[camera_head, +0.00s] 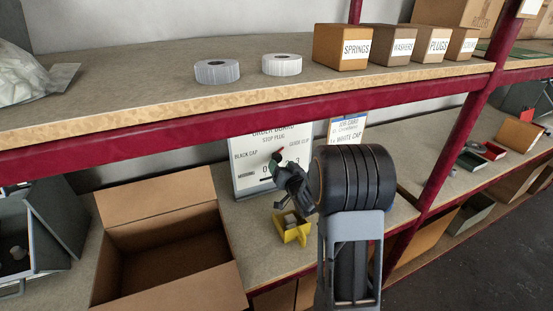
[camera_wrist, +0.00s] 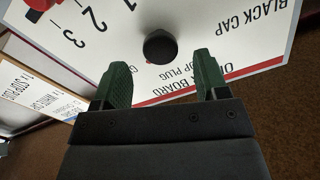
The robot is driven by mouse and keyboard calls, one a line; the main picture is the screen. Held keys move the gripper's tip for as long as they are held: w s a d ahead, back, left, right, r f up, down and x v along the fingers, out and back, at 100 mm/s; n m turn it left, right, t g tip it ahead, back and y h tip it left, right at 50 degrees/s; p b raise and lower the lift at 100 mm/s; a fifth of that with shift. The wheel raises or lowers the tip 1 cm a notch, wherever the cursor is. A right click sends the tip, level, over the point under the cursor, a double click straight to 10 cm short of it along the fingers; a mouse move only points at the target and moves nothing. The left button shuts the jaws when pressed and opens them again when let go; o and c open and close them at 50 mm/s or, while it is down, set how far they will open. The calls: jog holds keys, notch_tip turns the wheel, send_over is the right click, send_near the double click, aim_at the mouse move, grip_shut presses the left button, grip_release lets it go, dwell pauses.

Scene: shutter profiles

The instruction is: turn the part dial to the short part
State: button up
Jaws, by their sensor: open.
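In the wrist view the board (camera_wrist: 225,40) appears upside down, with a round black knob (camera_wrist: 160,47) near the "BLACK CAP" and "STOP PLUG" lettering. Its pointer direction cannot be told. My gripper (camera_wrist: 161,60) is open, its two green fingers apart, with the knob just beyond and between the tips; contact cannot be told. In the head view my gripper (camera_head: 277,163) covers part of the board. No "short part" label is legible.
A job card (camera_head: 348,129) stands right of the board. A yellow holder (camera_head: 291,231) sits below my gripper, and an open cardboard box (camera_head: 165,245) is at left. The upper shelf edge (camera_head: 250,103) runs above my arm. The board also bears the numbers 1, 2, 3.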

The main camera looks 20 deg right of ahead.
aim_at(278, 161)
jog(key=shift+w, duration=2.4)
jog(key=c, duration=0.9)
jog(key=shift+f, duration=0.1)
